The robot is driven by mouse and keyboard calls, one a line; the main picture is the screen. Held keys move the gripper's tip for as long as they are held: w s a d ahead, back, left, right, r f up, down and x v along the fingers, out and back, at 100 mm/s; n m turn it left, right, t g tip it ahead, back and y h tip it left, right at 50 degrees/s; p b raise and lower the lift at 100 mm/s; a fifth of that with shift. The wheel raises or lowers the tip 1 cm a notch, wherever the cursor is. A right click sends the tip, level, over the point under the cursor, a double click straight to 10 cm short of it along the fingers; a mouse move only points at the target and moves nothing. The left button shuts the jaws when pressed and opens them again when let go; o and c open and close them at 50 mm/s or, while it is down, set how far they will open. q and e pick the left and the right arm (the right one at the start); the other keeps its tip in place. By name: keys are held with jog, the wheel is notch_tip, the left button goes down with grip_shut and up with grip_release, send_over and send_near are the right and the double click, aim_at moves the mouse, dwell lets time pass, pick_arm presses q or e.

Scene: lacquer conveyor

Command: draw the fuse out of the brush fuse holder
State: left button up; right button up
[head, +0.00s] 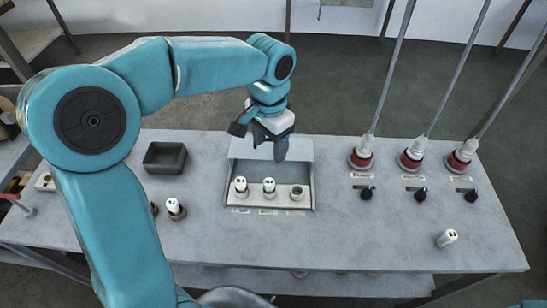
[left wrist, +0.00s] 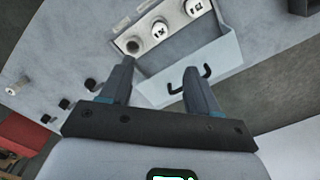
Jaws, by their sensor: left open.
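A grey fuse box (head: 228,190) sits mid-table with its lid (head: 245,148) raised at the back. Its tray has three holders. White fuses stand in the left one (head: 241,185) and the middle one (head: 269,186); the right holder (head: 297,192) is empty. The labels are too small to read, so I cannot tell which is the brush holder. My left gripper (head: 281,152) is above the box's back, by the lid. In the left wrist view it (left wrist: 158,68) is open and empty, with a black handle (left wrist: 205,80) near one fingertip. My right gripper is not in view.
A loose white fuse (head: 446,238) lies at the table's right. Another (head: 174,206) stands in a small cup left of the box. An empty dark bin (head: 165,158) is at back left. Red-based poles (head: 361,158) and black knobs (head: 367,193) line the right. The front middle is clear.

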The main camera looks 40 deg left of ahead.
aim_at(269, 182)
pick_arm(q)
jog(key=f, duration=0.9)
jog(key=s+f, duration=0.1)
jog(key=f, duration=0.4)
jog(key=shift+f, duration=0.15)
jog(key=shift+w+f, duration=0.25)
jog(key=shift+f, duration=0.25)
jog(key=shift+s, duration=0.15)
jog(key=shift+r, duration=0.1)
grip_shut()
